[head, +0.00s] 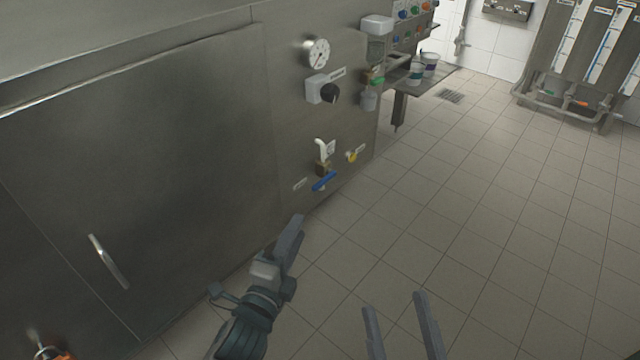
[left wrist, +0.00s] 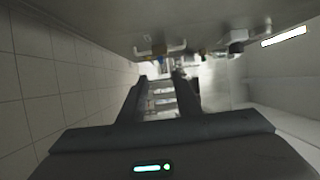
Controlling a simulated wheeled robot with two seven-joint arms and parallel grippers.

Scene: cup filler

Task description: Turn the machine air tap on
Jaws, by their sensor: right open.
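A tap with a blue lever handle (head: 323,181) sits low on the steel machine's front panel, below a brass body and a white bent pipe (head: 321,149). A small label lies left of the blue handle. My left gripper (head: 291,232) is below and left of it, apart from it, pointing up towards the panel. The left wrist view shows its two fingers (left wrist: 160,82) spread with an empty gap; a small blue part (left wrist: 160,63) shows beyond them. My right gripper (head: 395,303) is open and empty over the floor at the bottom.
A yellow knob (head: 351,156) is right of the blue handle. A black knob (head: 330,94) and a pressure gauge (head: 317,52) are above. A shelf with cups (head: 429,64) stands further back. The tiled floor (head: 470,220) on the right is clear.

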